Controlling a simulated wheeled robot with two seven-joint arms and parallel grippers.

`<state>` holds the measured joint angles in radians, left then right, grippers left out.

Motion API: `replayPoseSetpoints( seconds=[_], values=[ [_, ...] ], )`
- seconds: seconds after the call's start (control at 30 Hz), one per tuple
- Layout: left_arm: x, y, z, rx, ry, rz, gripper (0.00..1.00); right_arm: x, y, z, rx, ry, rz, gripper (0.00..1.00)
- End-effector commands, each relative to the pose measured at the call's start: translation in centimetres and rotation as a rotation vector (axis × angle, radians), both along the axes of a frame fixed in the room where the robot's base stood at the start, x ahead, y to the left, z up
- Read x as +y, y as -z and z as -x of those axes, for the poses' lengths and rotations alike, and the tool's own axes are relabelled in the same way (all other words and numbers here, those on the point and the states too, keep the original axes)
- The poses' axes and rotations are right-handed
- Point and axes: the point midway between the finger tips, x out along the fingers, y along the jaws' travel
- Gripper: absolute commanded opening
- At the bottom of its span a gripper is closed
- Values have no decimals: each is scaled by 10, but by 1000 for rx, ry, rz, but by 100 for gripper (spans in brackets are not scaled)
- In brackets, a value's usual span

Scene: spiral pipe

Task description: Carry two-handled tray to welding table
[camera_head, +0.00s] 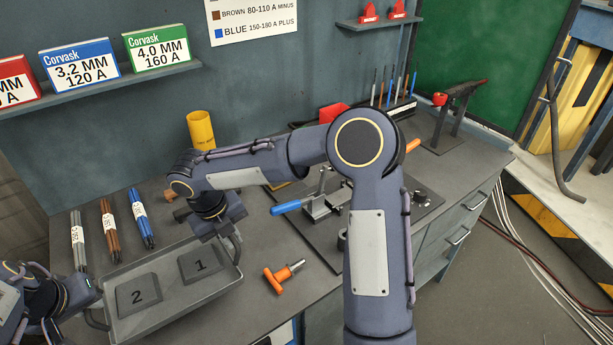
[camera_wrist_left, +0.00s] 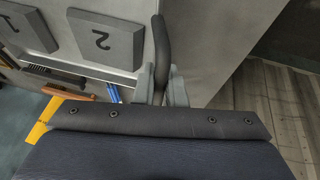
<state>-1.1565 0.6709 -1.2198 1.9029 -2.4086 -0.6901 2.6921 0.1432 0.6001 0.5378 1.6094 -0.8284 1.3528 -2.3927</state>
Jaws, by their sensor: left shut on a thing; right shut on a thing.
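The grey two-handled tray (camera_head: 190,300) is at the lower left in the head view, at the workbench's left part. It holds two dark plates marked 1 (camera_head: 200,264) and 2 (camera_head: 138,296). My left gripper (camera_head: 95,297) is shut on the tray's left handle; in the left wrist view the dark handle (camera_wrist_left: 161,45) stands between the fingers. My right gripper (camera_head: 228,236) is shut on the handle at the tray's far right end, and partly hides it. I cannot tell whether the tray touches the bench.
Grey, brown and blue rod bundles (camera_head: 108,228) lie behind the tray. An orange-handled tool (camera_head: 282,276) lies right of it. A blue-handled clamp (camera_head: 292,206) and a yellow can (camera_head: 201,130) stand farther back. A pale-topped table (camera_head: 560,180) is at the right, beyond floor cables.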

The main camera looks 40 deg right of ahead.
Motion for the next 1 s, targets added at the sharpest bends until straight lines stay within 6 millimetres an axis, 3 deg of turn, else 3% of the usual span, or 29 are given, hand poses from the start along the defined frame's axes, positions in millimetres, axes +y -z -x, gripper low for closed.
replayPoseSetpoints(
  seconds=[0.47, 1.0],
  values=[
    [0, 0, -1, -5, -1, 1, 0, 1, 0, -1, -4, -1, -1, 0],
    [0, 25, -1, -5, -1, 1, 0, 0, 25, -1, -4, -1, -1, 0]
  ],
)
